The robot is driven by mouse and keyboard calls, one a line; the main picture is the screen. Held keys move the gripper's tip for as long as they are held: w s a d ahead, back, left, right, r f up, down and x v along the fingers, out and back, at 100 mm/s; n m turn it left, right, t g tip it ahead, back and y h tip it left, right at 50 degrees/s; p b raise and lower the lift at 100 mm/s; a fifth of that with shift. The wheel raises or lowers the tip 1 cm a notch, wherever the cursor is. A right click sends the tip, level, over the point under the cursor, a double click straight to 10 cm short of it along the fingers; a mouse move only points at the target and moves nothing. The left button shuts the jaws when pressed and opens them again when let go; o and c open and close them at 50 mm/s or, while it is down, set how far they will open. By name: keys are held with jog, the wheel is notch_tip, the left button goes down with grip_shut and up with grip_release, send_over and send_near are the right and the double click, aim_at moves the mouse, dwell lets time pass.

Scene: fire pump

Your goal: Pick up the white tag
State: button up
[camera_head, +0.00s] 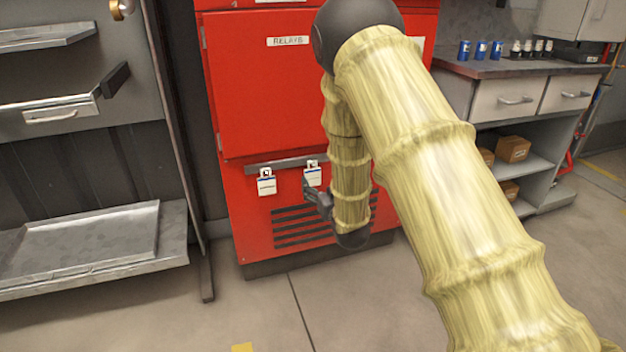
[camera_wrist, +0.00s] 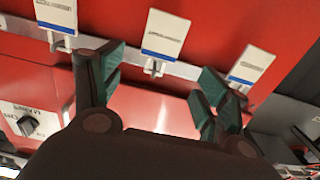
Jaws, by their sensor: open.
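Several white tags with a blue stripe hang from a metal rail on the red cabinet. In the head view one tag (camera_head: 266,184) hangs at the left, clear of my arm. Another tag (camera_head: 313,176) hangs just above my gripper (camera_head: 318,196). In the wrist view my gripper (camera_wrist: 160,82) is open and empty, its green-padded fingers spread. The middle tag (camera_wrist: 165,34) lies ahead, between the line of the fingers, with its hook below it in the picture. One tag (camera_wrist: 57,13) is at upper left and one (camera_wrist: 249,66) is at right, close to the right finger. Contact cannot be told.
The red cabinet (camera_head: 258,90) has a vent grille below the rail (camera_head: 284,165). A dark knob (camera_wrist: 27,125) on a white plate is at left in the wrist view. A metal shelf unit (camera_head: 90,245) stands left, a counter (camera_head: 520,68) right. Floor before the cabinet is clear.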

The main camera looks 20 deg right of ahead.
aim_at(313, 172)
jog(key=w+b, duration=0.1)
jog(key=w, duration=0.2)
jog(key=shift+w+f, duration=0.1)
jog(key=shift+w+f+b, duration=0.15)
jog(key=shift+w+b, duration=0.4)
jog(key=w+b, duration=0.2)
jog(key=shift+w+f, duration=0.1)
jog(key=shift+w, duration=0.9)
jog(key=c, duration=1)
